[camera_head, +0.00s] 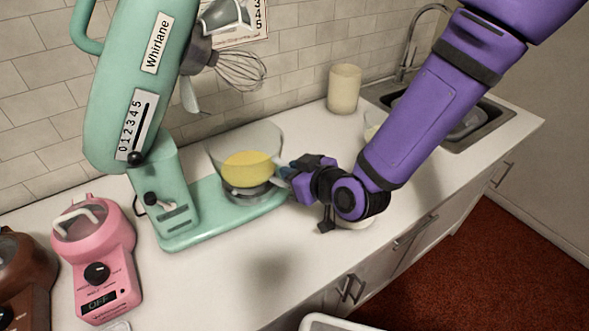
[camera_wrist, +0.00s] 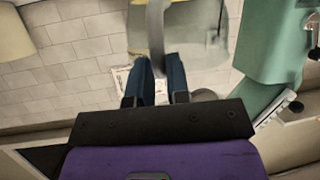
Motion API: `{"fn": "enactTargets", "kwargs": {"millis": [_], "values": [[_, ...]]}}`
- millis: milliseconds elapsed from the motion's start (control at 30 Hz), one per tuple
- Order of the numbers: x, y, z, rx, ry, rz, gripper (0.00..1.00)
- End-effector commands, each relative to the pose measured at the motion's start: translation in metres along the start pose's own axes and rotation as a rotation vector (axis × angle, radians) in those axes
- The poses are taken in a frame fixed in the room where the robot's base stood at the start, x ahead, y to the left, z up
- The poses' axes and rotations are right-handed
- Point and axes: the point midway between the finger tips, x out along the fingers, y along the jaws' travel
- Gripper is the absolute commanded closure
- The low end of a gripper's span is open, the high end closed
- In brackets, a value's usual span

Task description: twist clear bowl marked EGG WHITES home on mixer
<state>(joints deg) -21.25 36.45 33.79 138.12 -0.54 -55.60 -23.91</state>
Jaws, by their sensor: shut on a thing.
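A clear bowl (camera_head: 225,150) with yellow contents sits on the base (camera_head: 225,208) of the mint-green mixer (camera_head: 122,75). I cannot read any marking on it, nor tell whether it is locked to the base. The mixer's head is tilted up, with the whisk (camera_head: 241,70) above the bowl. My gripper (camera_head: 284,172) is at the bowl's right side. In the wrist view, my gripper's dark blue fingers (camera_wrist: 156,68) are shut on the bowl's grey handle (camera_wrist: 156,25), with the bowl (camera_wrist: 200,35) beyond it.
A pink appliance (camera_head: 96,262) and a brown one (camera_head: 25,282) stand left of the mixer. A cream canister (camera_head: 344,89) stands at the back. Another clear bowl (camera_head: 372,124) is partly hidden behind my arm. A sink (camera_head: 475,125) is at the right. The counter front of the mixer is clear.

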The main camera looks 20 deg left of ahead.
Motion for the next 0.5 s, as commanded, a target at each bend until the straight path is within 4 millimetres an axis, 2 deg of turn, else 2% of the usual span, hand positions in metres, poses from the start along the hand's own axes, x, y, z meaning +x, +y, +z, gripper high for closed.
{"fn": "enactTargets", "kwargs": {"millis": [233, 500], "values": [[0.000, 0.000, 0.000, 0.002, -0.001, 0.005, 1.00], [-0.001, -0.011, 0.000, 0.028, -0.005, 0.067, 1.00]]}}
